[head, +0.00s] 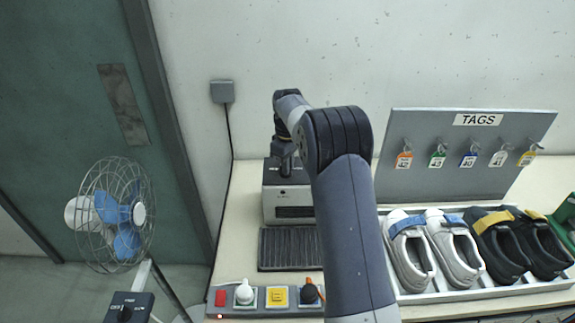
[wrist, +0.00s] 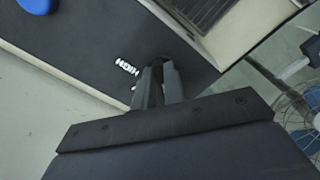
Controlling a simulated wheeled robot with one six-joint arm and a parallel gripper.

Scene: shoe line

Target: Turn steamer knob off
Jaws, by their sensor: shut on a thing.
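The steamer (head: 289,202) is a pale box with a dark top and a dark front slot, standing on the bench left of my arm in the head view. My gripper (head: 286,168) points down onto its top. In the wrist view, the dark top panel (wrist: 85,40) carries white lettering that reads HIGH. There my gripper (wrist: 158,82) has its fingers close together, shut on the steamer knob beside that lettering. The fingers hide the knob, so its pointer and setting cannot be seen.
A dark ribbed tray (head: 288,248) lies before the steamer. A power strip (head: 257,312) with plugs is at the front edge. A shoe rack (head: 440,296) and a tag board (head: 395,160) stand right. A wire fan (head: 117,215) stands left.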

